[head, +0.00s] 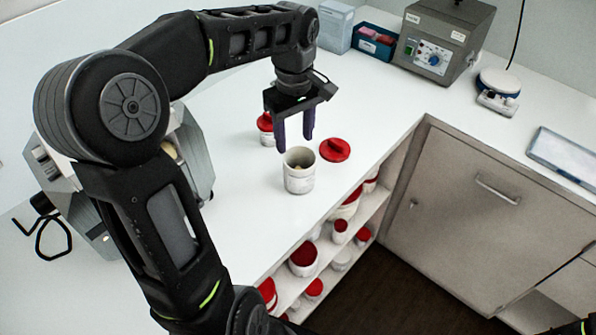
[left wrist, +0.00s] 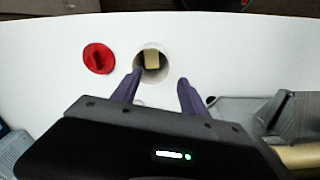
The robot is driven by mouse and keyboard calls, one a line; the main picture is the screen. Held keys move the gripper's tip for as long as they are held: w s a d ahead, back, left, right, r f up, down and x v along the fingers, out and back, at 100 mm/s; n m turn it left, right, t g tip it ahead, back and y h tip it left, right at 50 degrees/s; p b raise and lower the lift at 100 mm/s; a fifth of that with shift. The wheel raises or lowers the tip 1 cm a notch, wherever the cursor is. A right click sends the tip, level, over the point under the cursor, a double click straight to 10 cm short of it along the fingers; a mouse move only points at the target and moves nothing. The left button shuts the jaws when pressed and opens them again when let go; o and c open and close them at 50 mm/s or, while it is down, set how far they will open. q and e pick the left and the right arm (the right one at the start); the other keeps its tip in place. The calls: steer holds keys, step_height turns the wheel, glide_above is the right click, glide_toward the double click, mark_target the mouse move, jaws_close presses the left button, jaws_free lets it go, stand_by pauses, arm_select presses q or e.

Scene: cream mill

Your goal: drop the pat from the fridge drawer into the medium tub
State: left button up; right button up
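An open white tub (head: 299,182) stands upright on the white counter. In the left wrist view its round mouth shows, and a pale yellow block, likely the pat (left wrist: 152,60), lies inside it. In the head view only a hint of the block shows within the rim. My left gripper (head: 295,143) is open and empty, its two purple fingers pointing down just above and behind the tub. The fingers also show spread in the left wrist view (left wrist: 160,78). A red lid (head: 335,150) lies flat on the counter beside the tub. My right gripper is out of view.
A smaller red-lidded tub (head: 265,127) stands behind the left fingers. Shelves under the counter hold several red-lidded tubs (head: 303,258). A grey control box (head: 440,45) and a blue bin (head: 374,42) stand at the back. A cabinet with a handle (head: 480,220) is at right.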

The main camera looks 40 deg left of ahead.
arm_select(q)
steer(key=shift+o, duration=0.4)
step_height(320, 180, up, 8)
steer(key=p, duration=0.3)
steer(key=shift+f, duration=0.1)
stand_by(0.8)
